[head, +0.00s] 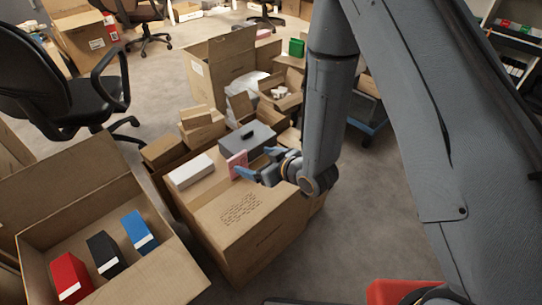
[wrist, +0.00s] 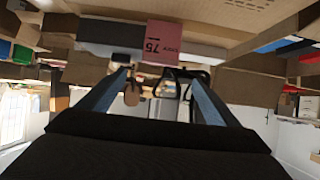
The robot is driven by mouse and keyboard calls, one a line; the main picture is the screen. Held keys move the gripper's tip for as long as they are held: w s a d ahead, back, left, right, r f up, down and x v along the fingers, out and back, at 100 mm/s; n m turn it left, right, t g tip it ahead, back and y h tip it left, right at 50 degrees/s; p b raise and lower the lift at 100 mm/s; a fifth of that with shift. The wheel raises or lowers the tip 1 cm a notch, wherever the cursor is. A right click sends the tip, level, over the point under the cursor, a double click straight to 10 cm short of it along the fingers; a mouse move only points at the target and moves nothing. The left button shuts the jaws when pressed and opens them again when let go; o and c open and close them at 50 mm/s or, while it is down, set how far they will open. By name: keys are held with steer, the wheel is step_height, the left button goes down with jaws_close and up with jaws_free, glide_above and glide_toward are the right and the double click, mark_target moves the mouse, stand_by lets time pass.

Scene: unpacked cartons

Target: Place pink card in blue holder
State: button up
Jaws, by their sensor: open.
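The pink card (head: 237,164) stands upright on top of a closed brown carton, between a white box and a grey case. The wrist view shows the pink card (wrist: 164,43) face-on with "75" on it, just beyond my fingertips. My gripper (head: 258,161) is open and empty, close to the card on its right side. Its two blue fingers (wrist: 162,80) are spread apart in the wrist view. The blue holder (head: 139,232) sits in the open carton at lower left, right of the black holder (head: 104,254) and the red holder (head: 70,277).
The open carton (head: 185,262) has raised walls and flaps around the holders. The white box (head: 191,171) and grey case (head: 247,142) flank the card on the closed carton (head: 240,235). More cartons stand behind; an office chair (head: 60,90) is at left.

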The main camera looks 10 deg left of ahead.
steer(key=d+r+m+g+h, duration=0.1)
steer(key=d+r+m+h, duration=0.4)
steer(key=d, duration=0.6)
steer(key=d+r+g+h, duration=0.1)
steer(key=d+r+h, duration=0.2)
steer(key=d+r, duration=0.55)
steer(key=s+d+r+m+g, duration=0.2)
steer(key=s+d+r+g, duration=0.1)
steer(key=s, duration=0.6)
steer(key=s+d+r+m+g+h, duration=0.1)
steer(key=s+d+r+m+g, duration=0.1)
steer(key=s+d+r, duration=0.3)
steer(key=s+d+m, duration=0.1)
steer(key=s+d, duration=0.2)
steer(key=s, duration=0.2)
steer(key=shift+s+d+m+g, duration=0.15)
steer(key=shift+m+g, duration=0.15)
steer(key=shift+g, duration=0.1)
steer(key=shift+r, duration=0.1)
steer(key=shift+c, duration=0.5)
